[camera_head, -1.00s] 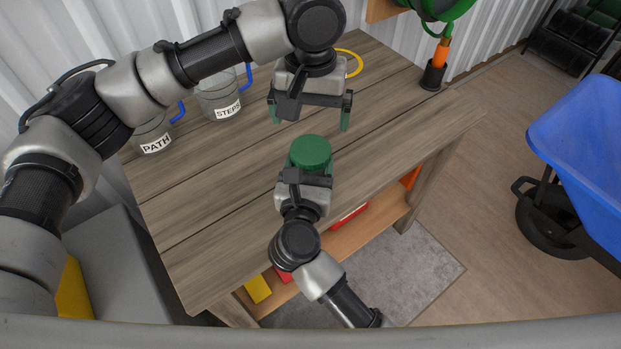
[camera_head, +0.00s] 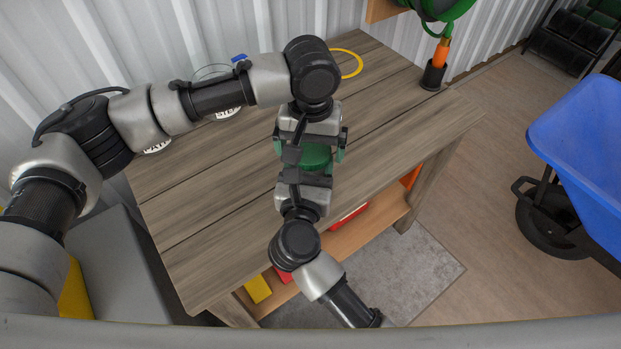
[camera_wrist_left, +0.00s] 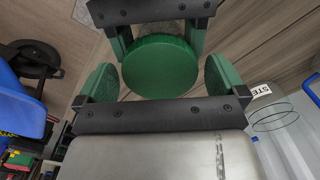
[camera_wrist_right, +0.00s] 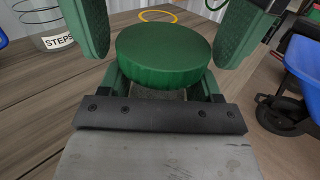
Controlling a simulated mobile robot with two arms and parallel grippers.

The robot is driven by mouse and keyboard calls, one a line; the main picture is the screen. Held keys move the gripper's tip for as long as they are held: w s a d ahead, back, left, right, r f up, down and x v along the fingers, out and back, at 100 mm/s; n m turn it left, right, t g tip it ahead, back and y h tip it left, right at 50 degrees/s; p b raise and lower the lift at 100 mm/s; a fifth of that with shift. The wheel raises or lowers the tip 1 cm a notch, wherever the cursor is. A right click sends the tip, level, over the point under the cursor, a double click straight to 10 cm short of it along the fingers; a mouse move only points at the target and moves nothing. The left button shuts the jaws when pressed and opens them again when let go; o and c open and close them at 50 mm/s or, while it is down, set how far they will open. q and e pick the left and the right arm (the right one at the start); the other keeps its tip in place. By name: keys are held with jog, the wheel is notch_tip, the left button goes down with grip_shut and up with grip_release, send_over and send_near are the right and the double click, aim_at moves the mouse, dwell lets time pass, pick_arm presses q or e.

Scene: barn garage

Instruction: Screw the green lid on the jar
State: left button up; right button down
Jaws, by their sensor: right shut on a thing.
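The round green lid (camera_head: 316,157) lies flat between my two grippers, and it shows clearly in the left wrist view (camera_wrist_left: 160,66) and the right wrist view (camera_wrist_right: 163,52). The jar is mostly hidden beneath it; a little of its body (camera_wrist_right: 160,93) shows below the lid in the right wrist view. I cannot tell how tightly the lid sits. My right gripper (camera_wrist_right: 160,84) is shut on the jar, just under the lid. My left gripper (camera_head: 309,152) is open above, with one green finger on each side of the lid and gaps visible.
All this is over a wooden table (camera_head: 210,200). Clear containers labelled PATH (camera_head: 157,148) and STEPS (camera_head: 228,113) stand at the back left, partly behind my left arm. A yellow ring (camera_head: 358,65) and an orange-handled tool (camera_head: 441,52) are farther back. A blue wheelbarrow (camera_head: 585,140) stands right.

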pick_arm(q)
jog(key=c, duration=0.9)
jog(key=o, duration=1)
jog(key=shift+c, duration=0.2)
jog(key=shift+r, duration=0.1)
jog(key=shift+r, duration=2.2)
notch_tip(320, 180, up, 4)
jog(key=shift+f, duration=0.25)
